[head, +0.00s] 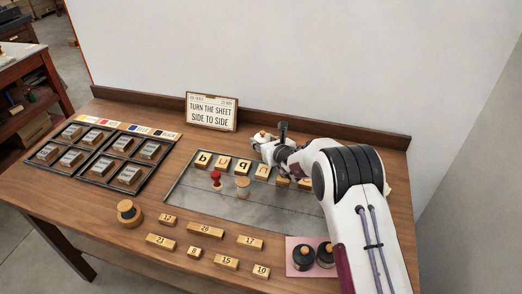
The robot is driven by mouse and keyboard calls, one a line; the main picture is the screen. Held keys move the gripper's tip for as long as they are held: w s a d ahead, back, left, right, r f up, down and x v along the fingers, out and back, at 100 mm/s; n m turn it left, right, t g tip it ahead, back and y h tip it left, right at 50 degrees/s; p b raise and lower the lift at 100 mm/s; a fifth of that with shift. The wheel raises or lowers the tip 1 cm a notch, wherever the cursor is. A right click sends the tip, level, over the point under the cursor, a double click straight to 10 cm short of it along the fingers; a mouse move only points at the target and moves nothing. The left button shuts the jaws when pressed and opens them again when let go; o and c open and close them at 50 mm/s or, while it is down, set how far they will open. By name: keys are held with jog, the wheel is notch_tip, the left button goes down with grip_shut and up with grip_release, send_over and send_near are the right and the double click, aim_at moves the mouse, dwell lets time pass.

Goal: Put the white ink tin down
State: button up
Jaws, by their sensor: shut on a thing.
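The white ink tin (258,137) shows as a small pale round shape with a tan knob, behind the row of letter blocks and right of the sign. My gripper (266,146) is shut on it, seen from behind and small in the head view. Gripper and arm hide part of the tin. I cannot tell whether its base touches the table. Two dark tins with tan knobs (303,256) stand on a pink pad (292,242) at the front right.
A grey plate (205,202) bears letter blocks (223,162), a red-topped stamp (216,178) and a round wooden piece (242,187). Numbered blocks (206,230) lie in front. A sign (211,111) stands behind; black trays (84,164) lie left. My arm covers the right side.

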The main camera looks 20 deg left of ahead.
jog(key=shift+f, duration=0.15)
jog(key=shift+f, duration=1.8)
jog(key=shift+f, duration=0.15)
jog(key=o, duration=1.3)
jog(key=shift+s, duration=0.1)
jog(key=shift+s+d+r, duration=0.25)
jog(key=shift+r, duration=0.05)
jog(key=shift+v, duration=5.55)
